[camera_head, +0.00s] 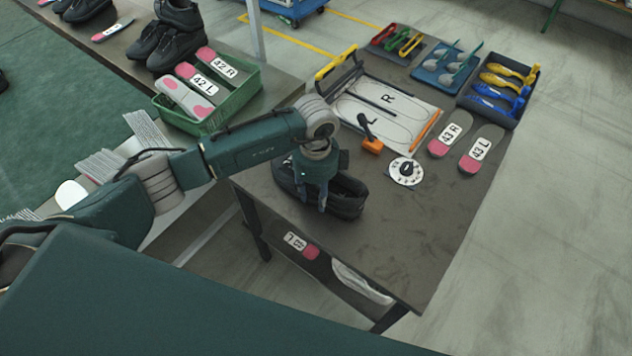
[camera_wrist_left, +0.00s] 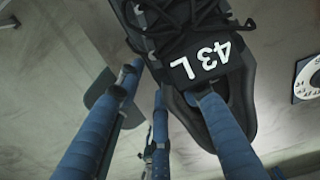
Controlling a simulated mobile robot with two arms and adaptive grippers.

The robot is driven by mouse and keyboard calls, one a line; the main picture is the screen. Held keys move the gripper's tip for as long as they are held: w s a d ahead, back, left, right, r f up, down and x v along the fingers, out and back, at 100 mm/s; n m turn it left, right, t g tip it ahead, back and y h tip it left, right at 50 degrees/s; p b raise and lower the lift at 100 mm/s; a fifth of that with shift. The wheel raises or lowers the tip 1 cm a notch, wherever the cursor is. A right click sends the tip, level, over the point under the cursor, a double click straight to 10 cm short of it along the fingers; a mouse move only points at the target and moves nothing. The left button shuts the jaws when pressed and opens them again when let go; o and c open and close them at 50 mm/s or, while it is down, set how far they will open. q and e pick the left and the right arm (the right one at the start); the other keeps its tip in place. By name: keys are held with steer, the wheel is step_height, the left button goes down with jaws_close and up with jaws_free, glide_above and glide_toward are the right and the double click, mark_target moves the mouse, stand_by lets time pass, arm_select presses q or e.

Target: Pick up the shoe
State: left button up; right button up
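A black lace-up shoe (camera_head: 348,200) lies on the dark table (camera_head: 400,240), partly hidden by my left gripper (camera_head: 310,205). In the left wrist view the shoe (camera_wrist_left: 243,85) shows its laces and a tongue label reading "43 L". My left gripper (camera_wrist_left: 168,85) is over the shoe with its blue fingers spread. One finger overlaps the shoe's opening and the others are beside its side wall. Whether the fingers touch the shoe is not clear. My right gripper is not in view.
On the table are a board marked "R" (camera_head: 388,98), an orange-based tool (camera_head: 371,146), a round white dial (camera_head: 406,171), insoles 43 R (camera_head: 449,133) and 43 L (camera_head: 481,150), and a tool tray (camera_head: 470,101). A green crate (camera_head: 245,105) stands at left. The table's front right is clear.

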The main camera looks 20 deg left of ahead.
arm_select(q)
jaws_close()
steer(key=shift+r, duration=0.15)
